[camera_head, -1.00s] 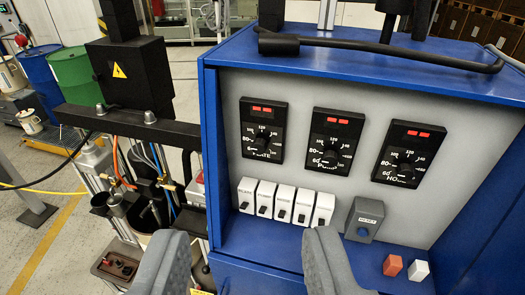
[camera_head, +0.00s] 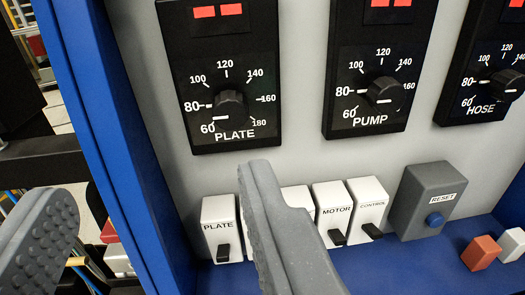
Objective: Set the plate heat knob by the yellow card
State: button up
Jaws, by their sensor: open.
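The plate heat knob (camera_head: 230,104) is a round black knob on the black PLATE dial panel (camera_head: 203,139), at the upper left of the grey control face. Its dial runs from 60 to 180, and a white mark shows at the knob's lower left, near 60. My gripper (camera_head: 158,188) is open and empty. Its right finger stands in front of the switch row, with its tip below the PLATE panel. Its left finger is at the left edge, outside the blue cabinet side. Neither finger touches the knob. I cannot make out a yellow card.
The PUMP knob (camera_head: 384,91) and HOSE knob (camera_head: 505,84) sit to the right. Below are white switches, including PLATE (camera_head: 221,222) and MOTOR (camera_head: 336,203), partly hidden by my right finger. The RESET box (camera_head: 425,190) stands right of them. A blue cabinet wall (camera_head: 115,150) rises at left.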

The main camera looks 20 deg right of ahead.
aim_at(225, 119)
notch_tip(225, 119, down, 5)
jog(key=d+h, duration=0.2)
jog(key=shift+m, duration=0.3)
jog(key=p+x, duration=0.1)
jog(key=x, duration=0.6)
jog(key=p+x, duration=0.1)
jog(key=x, duration=0.6)
jog(key=shift+r+p, duration=0.25)
jog(key=shift+p, duration=0.1)
jog(key=c, duration=1)
jog(key=shift+o, duration=0.4)
jog(key=shift+a, duration=0.45)
jog(key=shift+d, duration=0.15)
jog(key=shift+c, duration=0.2)
